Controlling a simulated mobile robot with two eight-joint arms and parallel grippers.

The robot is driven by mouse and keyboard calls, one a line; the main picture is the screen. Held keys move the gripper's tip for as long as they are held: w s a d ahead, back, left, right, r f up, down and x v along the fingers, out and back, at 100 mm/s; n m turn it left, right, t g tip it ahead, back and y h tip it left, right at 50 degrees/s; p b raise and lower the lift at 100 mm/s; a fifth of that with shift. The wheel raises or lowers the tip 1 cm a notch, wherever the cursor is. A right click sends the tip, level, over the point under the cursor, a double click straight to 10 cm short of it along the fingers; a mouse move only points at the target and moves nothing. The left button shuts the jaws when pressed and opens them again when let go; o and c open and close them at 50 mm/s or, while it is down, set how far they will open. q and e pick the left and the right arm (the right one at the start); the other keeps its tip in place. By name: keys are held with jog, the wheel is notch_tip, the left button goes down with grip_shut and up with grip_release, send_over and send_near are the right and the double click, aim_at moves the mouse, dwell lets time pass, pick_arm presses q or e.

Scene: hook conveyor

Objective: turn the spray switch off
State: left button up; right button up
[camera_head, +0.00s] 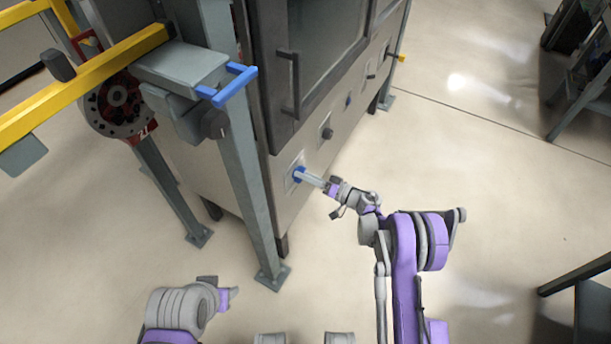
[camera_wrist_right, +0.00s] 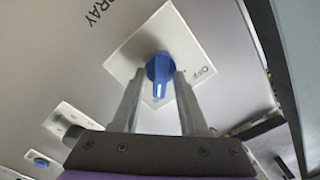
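The spray switch is a blue knob (camera_wrist_right: 159,70) on a white square plate (camera_wrist_right: 184,48). "OFF" is printed on the plate to the right of the knob, and part of "SPRAY" shows on the panel above. The knob's white mark points down in the wrist view, not at "OFF". My right gripper (camera_wrist_right: 160,82) reaches the knob with its two fingers parted, one on each side; firm contact cannot be made out. In the head view the right gripper (camera_head: 311,178) meets the blue knob (camera_head: 298,174). My left gripper (camera_head: 222,291) is low in the head view, away from the cabinet; its fingers are unclear.
The grey cabinet (camera_head: 302,214) has more knobs to the right, including a dark one (camera_head: 327,133). A grey post (camera_head: 250,185) stands left of the switch. A yellow rail (camera_head: 80,85) and a blue handle (camera_head: 235,86) are upper left.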

grip_shut()
jog(key=n+b, duration=0.3)
jog(key=n, duration=0.6)
jog(key=n+b, duration=0.4)
jog(key=n, duration=0.4)
jog(key=shift+s+a+n, duration=0.1)
jog(key=shift+s+n, duration=0.1)
jog(key=shift+n, duration=0.2)
dwell(0.5)
